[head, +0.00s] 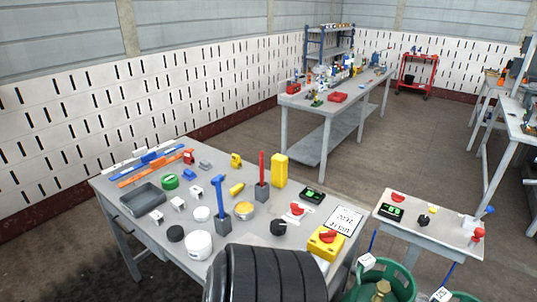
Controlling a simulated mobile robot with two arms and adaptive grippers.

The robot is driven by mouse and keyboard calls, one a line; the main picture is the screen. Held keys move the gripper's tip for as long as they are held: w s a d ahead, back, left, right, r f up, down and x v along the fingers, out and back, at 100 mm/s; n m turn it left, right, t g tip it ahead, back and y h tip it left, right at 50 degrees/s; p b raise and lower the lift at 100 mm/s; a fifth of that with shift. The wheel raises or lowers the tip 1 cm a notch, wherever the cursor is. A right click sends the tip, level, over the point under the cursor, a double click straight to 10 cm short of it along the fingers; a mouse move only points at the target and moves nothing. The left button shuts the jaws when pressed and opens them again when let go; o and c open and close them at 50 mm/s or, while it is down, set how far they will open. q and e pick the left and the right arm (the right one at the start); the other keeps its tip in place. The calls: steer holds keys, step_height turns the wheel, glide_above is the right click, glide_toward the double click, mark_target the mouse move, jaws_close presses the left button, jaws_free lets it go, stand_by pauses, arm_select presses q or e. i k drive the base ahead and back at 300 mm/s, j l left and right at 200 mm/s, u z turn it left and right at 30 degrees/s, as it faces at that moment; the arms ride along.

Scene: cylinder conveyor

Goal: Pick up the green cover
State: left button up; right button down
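A small round green object (170,182), which looks like the green cover, lies on the grey workbench (262,228). Neither of my grippers shows in the head view.
White blocks (178,203), round white and black parts, a blue upright tool (220,195) and a yellow box (279,170) crowd the bench. A black ribbed object (265,275) stands at the front edge. Green cylinders (385,280) stand at the lower right.

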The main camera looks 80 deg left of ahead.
mark_target(169, 182)
steer(key=u, duration=3.45)
steer(key=z, duration=0.45)
steer(key=i+j+z, duration=0.1)
steer(key=j+z, duration=0.15)
steer(key=z, duration=0.15)
steer(key=j+z, duration=0.4)
steer(key=i+j+z, duration=0.1)
steer(key=z, duration=0.3)
steer(key=j, duration=0.1)
